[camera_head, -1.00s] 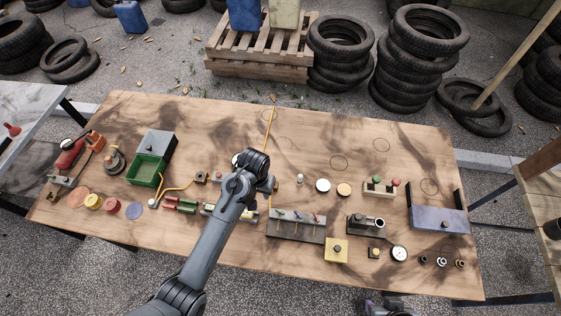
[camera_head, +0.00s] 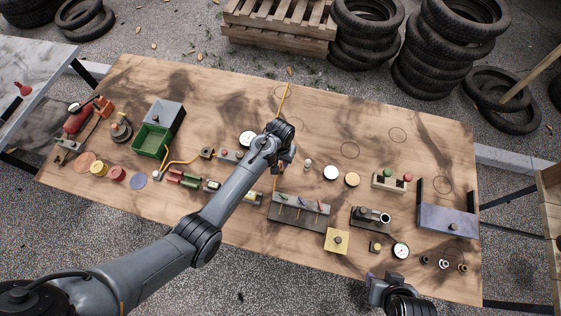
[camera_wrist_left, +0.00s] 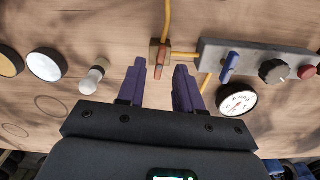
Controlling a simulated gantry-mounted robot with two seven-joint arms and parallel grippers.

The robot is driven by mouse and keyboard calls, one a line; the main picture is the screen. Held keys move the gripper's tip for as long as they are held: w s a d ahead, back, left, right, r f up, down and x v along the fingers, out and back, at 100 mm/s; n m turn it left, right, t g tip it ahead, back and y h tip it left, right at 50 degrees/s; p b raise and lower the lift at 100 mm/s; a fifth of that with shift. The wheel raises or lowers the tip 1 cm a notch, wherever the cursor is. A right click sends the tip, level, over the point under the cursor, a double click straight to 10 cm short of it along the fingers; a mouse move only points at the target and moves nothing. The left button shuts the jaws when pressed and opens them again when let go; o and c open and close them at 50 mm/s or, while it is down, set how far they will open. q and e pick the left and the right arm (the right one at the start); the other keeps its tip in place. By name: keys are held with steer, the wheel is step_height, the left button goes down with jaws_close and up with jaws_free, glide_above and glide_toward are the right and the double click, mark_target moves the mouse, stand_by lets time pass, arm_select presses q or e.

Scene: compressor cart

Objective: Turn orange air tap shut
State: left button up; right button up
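The orange air tap (camera_wrist_left: 160,68) shows in the left wrist view as a small brass-coloured block with an orange lever, with yellow hose leading from it. My left gripper (camera_wrist_left: 160,68) is open, its two purple fingers on either side of the lever's near end. I cannot tell whether they touch it. In the head view the left gripper (camera_head: 282,163) hangs over the middle of the table and hides the tap. My right gripper (camera_head: 372,280) is at the bottom edge of the head view, its finger opening unclear.
Beside the tap are a grey panel (camera_wrist_left: 250,62) with a blue lever, black knob and red button, and a pressure gauge (camera_wrist_left: 237,101). A white-topped peg (camera_wrist_left: 94,76) stands to the left. A block with several small levers (camera_head: 300,210) lies nearer the table's front edge.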

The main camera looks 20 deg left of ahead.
arm_select(q)
steer(key=shift+f, duration=0.85)
jaws_close()
